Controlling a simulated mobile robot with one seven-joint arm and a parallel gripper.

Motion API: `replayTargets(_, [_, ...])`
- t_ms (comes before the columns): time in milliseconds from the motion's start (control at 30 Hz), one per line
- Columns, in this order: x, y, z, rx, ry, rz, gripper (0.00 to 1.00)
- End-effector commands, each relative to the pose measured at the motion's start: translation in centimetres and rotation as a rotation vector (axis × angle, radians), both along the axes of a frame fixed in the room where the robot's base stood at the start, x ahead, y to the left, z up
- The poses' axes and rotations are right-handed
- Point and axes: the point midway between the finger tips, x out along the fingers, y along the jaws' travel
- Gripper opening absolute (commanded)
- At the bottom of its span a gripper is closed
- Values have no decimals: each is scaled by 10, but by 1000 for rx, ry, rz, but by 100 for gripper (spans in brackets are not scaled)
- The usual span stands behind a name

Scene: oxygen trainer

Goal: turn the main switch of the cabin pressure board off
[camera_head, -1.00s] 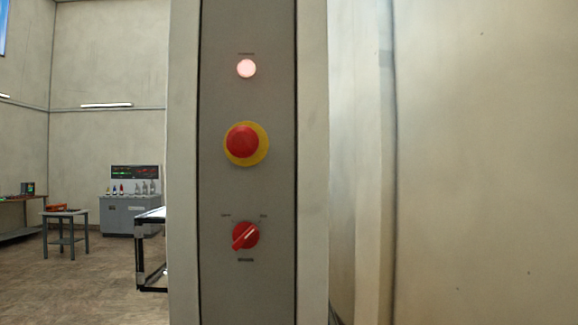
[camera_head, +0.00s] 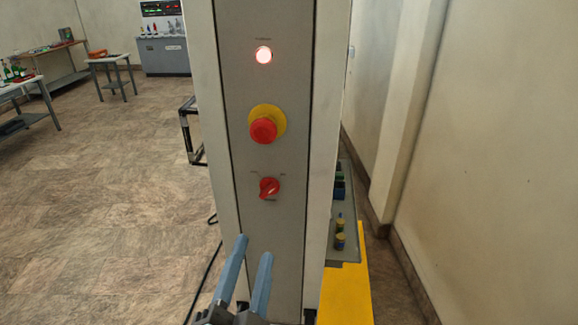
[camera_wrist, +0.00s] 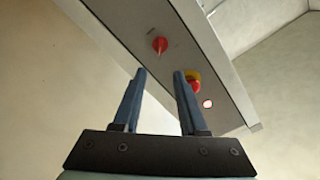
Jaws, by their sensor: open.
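The cabin pressure board (camera_head: 262,230) is a tall narrow grey panel in a pale frame. Its red rotary main switch (camera_head: 269,188) is the lowest control, its pointer tilted; small labels around it are unreadable. Above it is a red push button (camera_head: 264,130) on a yellow collar, then a lit lamp (camera_head: 264,55). My gripper (camera_head: 253,246) is open and empty, below the switch in the head view. In the wrist view its two blue fingers (camera_wrist: 158,72) point up at the panel, apart from it, with the red switch (camera_wrist: 160,45) just beyond the gap between the tips.
A yellow-edged bench (camera_head: 345,290) with small items stands right of the panel, near a wall. A dark frame (camera_head: 190,130) is at its left. Open tiled floor (camera_head: 120,210) lies left, with tables and a console (camera_head: 163,45) behind.

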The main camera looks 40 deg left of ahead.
Motion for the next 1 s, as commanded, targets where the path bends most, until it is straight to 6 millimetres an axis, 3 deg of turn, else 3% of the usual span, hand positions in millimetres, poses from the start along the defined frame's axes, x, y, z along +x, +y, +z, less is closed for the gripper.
replayTargets(167, [0,3,0,3,9,6,42])
replayTargets(600, [28,19,-4,6,4,2,42])
replayTargets(1000, [42,29,-3,6,5,6,42])
